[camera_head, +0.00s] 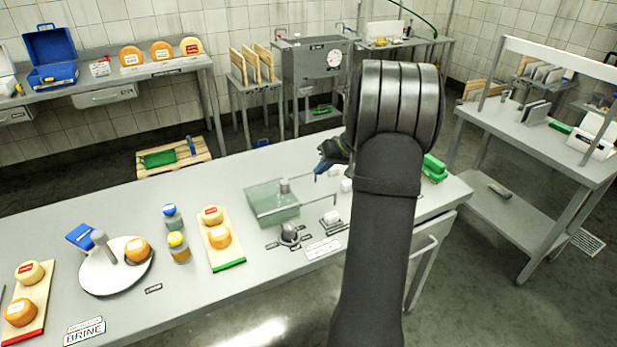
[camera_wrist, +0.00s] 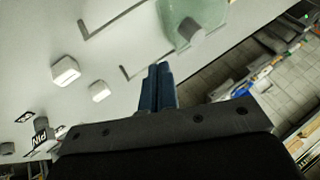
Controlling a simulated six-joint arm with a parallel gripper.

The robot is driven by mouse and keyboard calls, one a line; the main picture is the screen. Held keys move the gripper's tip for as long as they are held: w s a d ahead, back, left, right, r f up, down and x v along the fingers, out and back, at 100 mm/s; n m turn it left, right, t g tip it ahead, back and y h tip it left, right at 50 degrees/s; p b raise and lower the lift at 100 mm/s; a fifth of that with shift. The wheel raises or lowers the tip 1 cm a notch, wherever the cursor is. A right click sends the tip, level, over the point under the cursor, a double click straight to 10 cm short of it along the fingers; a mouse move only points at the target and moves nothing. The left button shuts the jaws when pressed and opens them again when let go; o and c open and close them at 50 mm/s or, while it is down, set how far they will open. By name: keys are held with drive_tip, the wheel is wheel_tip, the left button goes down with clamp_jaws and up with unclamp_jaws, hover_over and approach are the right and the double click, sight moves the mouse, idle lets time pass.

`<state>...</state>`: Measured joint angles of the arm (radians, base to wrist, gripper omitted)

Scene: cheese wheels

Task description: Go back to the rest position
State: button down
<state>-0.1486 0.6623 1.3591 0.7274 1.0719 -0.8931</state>
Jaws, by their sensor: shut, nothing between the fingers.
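My gripper (camera_head: 325,168) is over the far right part of the grey table (camera_head: 330,270), just right of the glass tank (camera_head: 272,203). In the wrist view its blue fingers (camera_wrist: 158,88) are together at the centre with nothing between them. The fingers point toward the side of the tank, which shows in the wrist view at the top (camera_wrist: 192,25). My dark arm hides part of the table's right side in the head view.
Two small white blocks (camera_wrist: 65,71) lie near my gripper. Cheese boards with wheels (camera_head: 228,265), a round white plate (camera_head: 100,280), jars (camera_head: 179,248) and a dark round knob-like item (camera_head: 289,235) stand along the table. Green blocks (camera_head: 434,166) are right of my arm.

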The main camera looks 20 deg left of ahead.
drive_tip(key=v, duration=0.4)
drive_tip(key=s+a+f, duration=0.1)
drive_tip(key=a+f, duration=0.7)
drive_tip(key=a, duration=0.1)
drive_tip(key=shift+s+a, duration=0.15)
drive_tip(key=shift+s, duration=0.25)
drive_tip(key=c, duration=2.2)
unclamp_jaws()
